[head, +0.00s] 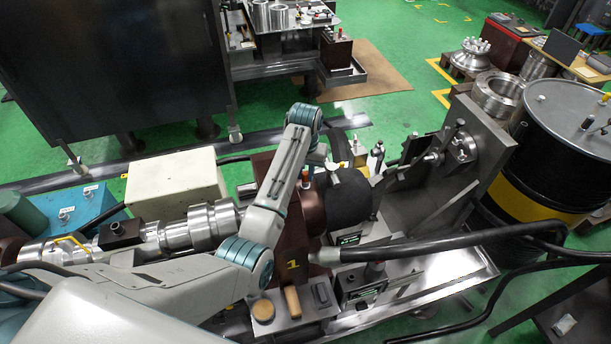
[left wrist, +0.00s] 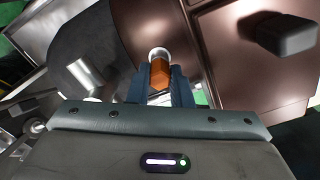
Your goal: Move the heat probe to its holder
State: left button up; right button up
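In the left wrist view, the fingers of my left gripper (left wrist: 161,78) stand close together. An orange block-shaped handle (left wrist: 160,72), which I take to be the heat probe, sits between their tips and appears to touch both. A round silvery end shows just beyond the handle. In the head view, a small orange piece (head: 307,172) shows beside my left wrist, over the brown fixture; it looks like the same handle. My left arm covers part of this area. I cannot make out the probe's holder for certain. My right gripper is not in view.
A large black rounded body (head: 345,197) lies close to the wrist, beside the brown block marked 1 (head: 292,240). A thick black hose (head: 440,243) runs right from the fixture. A grey upright bracket (head: 462,150) and a black drum (head: 565,130) stand at the right.

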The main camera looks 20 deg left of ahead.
pick_arm(q)
grip_shut()
jog(key=shift+r, duration=2.6)
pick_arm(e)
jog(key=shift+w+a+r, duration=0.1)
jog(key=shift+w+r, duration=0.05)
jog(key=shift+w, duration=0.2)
pick_arm(q)
jog(key=shift+c, duration=0.2)
grip_release()
grip_shut()
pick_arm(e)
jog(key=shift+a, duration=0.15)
